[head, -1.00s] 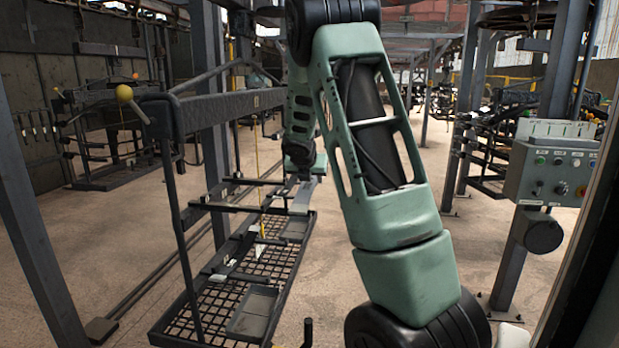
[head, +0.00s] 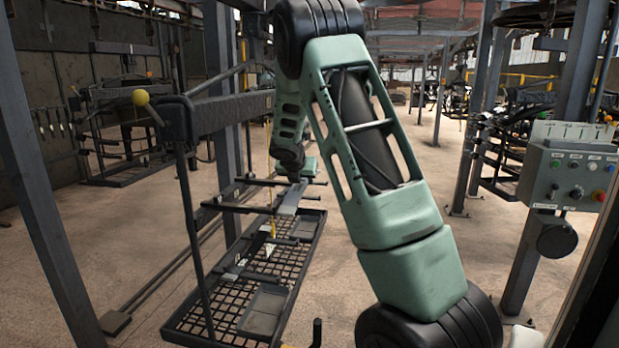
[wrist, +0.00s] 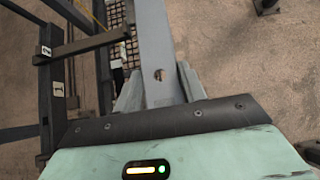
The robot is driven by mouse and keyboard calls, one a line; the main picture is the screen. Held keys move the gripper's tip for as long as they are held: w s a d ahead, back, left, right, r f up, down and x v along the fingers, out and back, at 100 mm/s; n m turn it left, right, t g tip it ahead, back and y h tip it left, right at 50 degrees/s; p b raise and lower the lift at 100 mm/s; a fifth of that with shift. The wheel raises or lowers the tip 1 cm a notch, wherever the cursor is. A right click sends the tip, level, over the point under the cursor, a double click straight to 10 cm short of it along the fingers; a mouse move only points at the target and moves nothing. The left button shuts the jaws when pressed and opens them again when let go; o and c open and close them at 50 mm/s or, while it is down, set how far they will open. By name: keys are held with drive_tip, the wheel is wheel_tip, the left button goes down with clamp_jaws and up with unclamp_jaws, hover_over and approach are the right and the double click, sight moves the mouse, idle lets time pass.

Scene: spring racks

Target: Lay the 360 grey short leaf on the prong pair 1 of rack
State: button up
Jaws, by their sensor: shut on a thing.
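The grey short leaf (wrist: 156,40) is a flat bar with a hole near its held end. My gripper (wrist: 158,92) is shut on that end, one finger on each side, and the leaf reaches away from it. In the head view the leaf (head: 291,198) is beside the prongs on the far part of the rack (head: 187,220).
The rack's mesh base (head: 215,305) holds flat grey plates (head: 264,310). Steel posts stand on both sides, and a control box (head: 568,175) is at right. The floor right of the rack is open.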

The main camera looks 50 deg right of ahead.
drive_tip(key=w+a+f+p, duration=0.2)
drive_tip(key=w+a+f, duration=0.1)
drive_tip(key=w, duration=0.5)
drive_tip(key=shift+w+a, duration=0.15)
idle(0.5)
idle(0.4)
drive_tip(key=o, duration=1.2)
drive_tip(key=b+v, duration=0.3)
drive_tip(key=v, duration=1.4)
drive_tip(key=shift+a+b, duration=0.15)
drive_tip(key=shift+b, duration=0.25)
drive_tip(key=shift+a, duration=0.1)
